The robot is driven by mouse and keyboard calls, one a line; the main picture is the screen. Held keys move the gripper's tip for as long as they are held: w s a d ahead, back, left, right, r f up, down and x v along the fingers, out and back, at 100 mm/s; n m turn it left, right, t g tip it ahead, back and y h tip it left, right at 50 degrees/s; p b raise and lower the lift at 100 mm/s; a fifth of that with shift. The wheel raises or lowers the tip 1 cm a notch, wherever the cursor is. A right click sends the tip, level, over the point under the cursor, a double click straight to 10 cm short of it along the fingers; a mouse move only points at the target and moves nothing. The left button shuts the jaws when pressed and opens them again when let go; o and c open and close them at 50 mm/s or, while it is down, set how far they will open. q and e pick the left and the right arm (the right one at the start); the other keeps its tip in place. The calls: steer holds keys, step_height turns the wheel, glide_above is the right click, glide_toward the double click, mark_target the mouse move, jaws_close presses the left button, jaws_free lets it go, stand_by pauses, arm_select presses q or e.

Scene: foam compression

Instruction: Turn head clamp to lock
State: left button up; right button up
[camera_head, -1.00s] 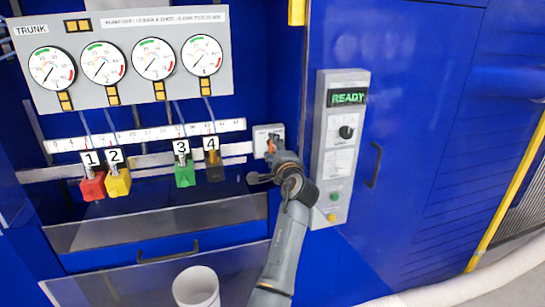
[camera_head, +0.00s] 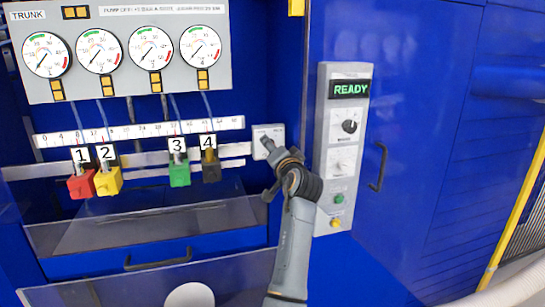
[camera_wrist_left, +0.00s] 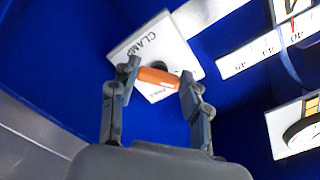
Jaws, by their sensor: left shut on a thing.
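The clamp plate is a small white panel (camera_head: 276,131) on the blue wall, left of the READY panel. It also shows tilted in the left wrist view, as a white plate (camera_wrist_left: 150,42) marked CLAMP. An orange handle (camera_wrist_left: 158,78) sits in front of a dark round part on it. My left gripper (camera_wrist_left: 157,81) is shut on this handle, one finger at each end. In the head view my left gripper (camera_head: 269,146) is at the plate and hides the handle. My right gripper is not in view.
The control panel (camera_head: 322,200) with a green READY display stands just right of my arm. Numbered red (camera_head: 80,187), yellow (camera_head: 107,182), green (camera_head: 179,174) and dark (camera_head: 211,172) blocks hang at left below the gauges. A door handle (camera_head: 378,167) is at right.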

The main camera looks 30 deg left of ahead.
arm_select(q)
steer(key=shift+r+n+b, duration=0.1)
steer(key=shift+n+b, duration=0.25)
steer(key=shift+n, duration=0.25)
steer(key=shift+r, duration=0.1)
steer(key=o, duration=1)
steer(key=shift+o, duration=0.8)
steer(key=shift+w, duration=0.1)
steer(key=shift+f, duration=0.2)
steer(key=v, duration=0.7)
steer(key=shift+d, duration=0.1)
